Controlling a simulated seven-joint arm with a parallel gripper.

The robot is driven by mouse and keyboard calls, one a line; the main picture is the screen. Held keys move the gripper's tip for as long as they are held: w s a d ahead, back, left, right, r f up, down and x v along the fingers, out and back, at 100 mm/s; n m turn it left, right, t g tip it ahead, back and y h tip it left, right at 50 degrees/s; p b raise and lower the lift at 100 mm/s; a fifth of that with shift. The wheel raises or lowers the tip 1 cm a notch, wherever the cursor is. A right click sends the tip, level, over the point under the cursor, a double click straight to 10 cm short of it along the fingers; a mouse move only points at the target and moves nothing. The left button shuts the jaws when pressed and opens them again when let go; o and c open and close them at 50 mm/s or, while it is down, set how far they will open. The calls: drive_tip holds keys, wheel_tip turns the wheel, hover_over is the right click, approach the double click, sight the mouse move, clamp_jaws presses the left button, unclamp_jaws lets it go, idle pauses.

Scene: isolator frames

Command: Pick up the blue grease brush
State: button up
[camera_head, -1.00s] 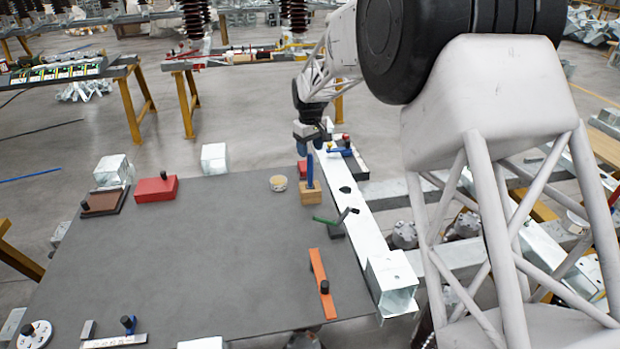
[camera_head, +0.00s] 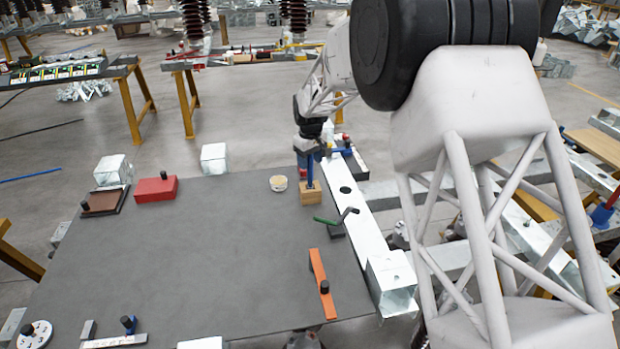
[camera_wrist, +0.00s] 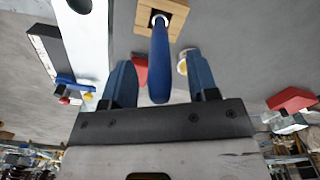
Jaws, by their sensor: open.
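The blue grease brush (camera_head: 310,171) stands upright in a wooden block (camera_head: 311,198) at the right edge of the grey table. In the wrist view its blue handle (camera_wrist: 160,72) points towards me from the hole in the block (camera_wrist: 174,12). My gripper (camera_head: 309,157) is open at the top of the handle. In the wrist view the handle end lies between the two blue fingers of my gripper (camera_wrist: 158,60), with a visible gap on each side. The bristles are hidden inside the block.
A small round tub (camera_head: 278,183) stands left of the block, and a red object (camera_head: 303,173) is close behind it. A green-handled tool (camera_head: 338,224) lies in front. A pale metal beam (camera_head: 349,203) runs along the right edge. The table's middle is clear.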

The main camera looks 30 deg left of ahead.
drive_tip(key=shift+c, duration=0.2)
clamp_jaws()
drive_tip(key=shift+r, duration=0.1)
drive_tip(key=shift+r, duration=4.9)
drive_tip(key=s+a+f+t+y, duration=0.1)
drive_tip(key=s+a+y, duration=0.1)
drive_tip(key=a, duration=0.6)
drive_tip(key=shift+a+y, duration=0.2)
drive_tip(key=shift+y, duration=0.7)
